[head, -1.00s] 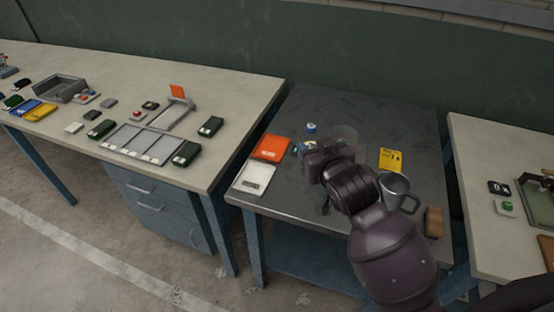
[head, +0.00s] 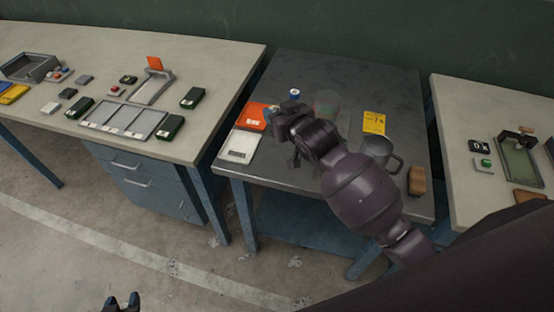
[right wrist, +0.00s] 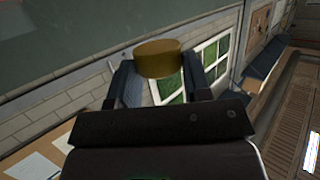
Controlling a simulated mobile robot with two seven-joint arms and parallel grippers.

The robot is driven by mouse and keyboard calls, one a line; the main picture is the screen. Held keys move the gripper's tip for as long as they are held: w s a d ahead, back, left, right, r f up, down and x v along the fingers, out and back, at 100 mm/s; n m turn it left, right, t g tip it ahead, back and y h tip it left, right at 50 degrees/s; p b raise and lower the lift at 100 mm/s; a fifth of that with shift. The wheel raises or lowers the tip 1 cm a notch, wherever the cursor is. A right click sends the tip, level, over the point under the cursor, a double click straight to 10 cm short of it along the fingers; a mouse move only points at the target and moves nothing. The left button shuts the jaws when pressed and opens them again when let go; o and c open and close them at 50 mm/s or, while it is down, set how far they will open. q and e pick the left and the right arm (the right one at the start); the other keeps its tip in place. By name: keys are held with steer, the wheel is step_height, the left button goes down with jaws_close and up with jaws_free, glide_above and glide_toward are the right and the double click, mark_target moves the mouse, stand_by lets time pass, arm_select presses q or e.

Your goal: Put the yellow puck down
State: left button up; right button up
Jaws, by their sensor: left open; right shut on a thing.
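The yellow puck (right wrist: 158,58) shows in the right wrist view, between the two fingers of my right gripper (right wrist: 158,75), which is shut on it. In the head view my right gripper (head: 286,122) is over the left part of the dark grey table (head: 350,75), near the orange box and the white scale; I cannot make out the puck there. My left gripper (head: 122,302) shows only at the bottom edge, open and empty, over the floor.
On the dark table are an orange box (head: 253,116), a white scale (head: 239,146), a blue-capped item (head: 294,94), a clear container (head: 327,103), a yellow card (head: 374,122), a grey mug (head: 378,153) and a brown block (head: 417,181). Light benches (head: 210,60) flank it.

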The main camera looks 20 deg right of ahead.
mark_target(278, 165)
step_height(278, 165, down, 18)
steer(key=shift+r, duration=0.1)
stand_by(0.5)
steer(key=shift+b, duration=0.35)
steer(key=o, duration=0.9)
steer(key=shift+f, duration=0.2)
